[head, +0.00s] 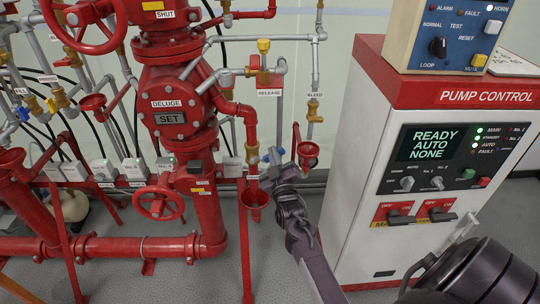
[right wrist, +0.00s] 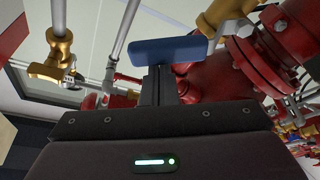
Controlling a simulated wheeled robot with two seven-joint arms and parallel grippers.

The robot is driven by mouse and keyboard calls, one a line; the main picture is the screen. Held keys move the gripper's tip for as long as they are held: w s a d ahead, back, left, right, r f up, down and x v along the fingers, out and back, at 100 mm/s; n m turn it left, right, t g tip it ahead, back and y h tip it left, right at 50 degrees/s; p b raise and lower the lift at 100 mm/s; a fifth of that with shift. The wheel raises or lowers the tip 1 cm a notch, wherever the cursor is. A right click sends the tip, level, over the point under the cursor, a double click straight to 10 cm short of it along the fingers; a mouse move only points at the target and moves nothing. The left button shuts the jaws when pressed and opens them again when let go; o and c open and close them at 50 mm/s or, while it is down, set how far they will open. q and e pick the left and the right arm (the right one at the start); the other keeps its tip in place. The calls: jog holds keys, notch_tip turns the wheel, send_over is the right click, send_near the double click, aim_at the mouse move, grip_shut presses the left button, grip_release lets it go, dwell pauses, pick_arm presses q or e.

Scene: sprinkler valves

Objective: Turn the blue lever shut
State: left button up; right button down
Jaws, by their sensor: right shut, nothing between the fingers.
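The blue lever (right wrist: 168,50) crosses the upper middle of the right wrist view, lying nearly level. A brass valve body (right wrist: 225,18) is beside its right end. In the head view only a small blue part of the lever (head: 280,151) shows beside my gripper, close to a brass fitting (head: 252,152). My right gripper (head: 272,160) is shut and empty. In the right wrist view its dark fingertips (right wrist: 162,72) are right at the lever's lower edge; I cannot tell whether they touch. My left gripper is not in view.
The red deluge valve (head: 170,104) and its pipes stand to the left. A red drain cup (head: 308,151) is just right of my gripper. The white and red pump control cabinet (head: 353,140) stands at the right. Grey floor (head: 275,265) shows between pipes and cabinet.

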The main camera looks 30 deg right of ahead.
jog(key=shift+s+d+f+m+h+b, duration=0.2)
jog(key=shift+d+f+m+h+b, duration=0.15)
jog(key=shift+f+m+b, duration=0.45)
jog(key=shift+s+d+f+m+h+b, duration=0.25)
jog(key=shift+d+f+m+h+b, duration=0.15)
jog(key=shift+f+m+b, duration=0.4)
jog(key=shift+s+d+f+m+h+b, duration=0.2)
jog(key=shift+d+f+m+h+b, duration=0.25)
jog(key=shift+f+m, duration=0.5)
jog(key=shift+a, duration=0.15)
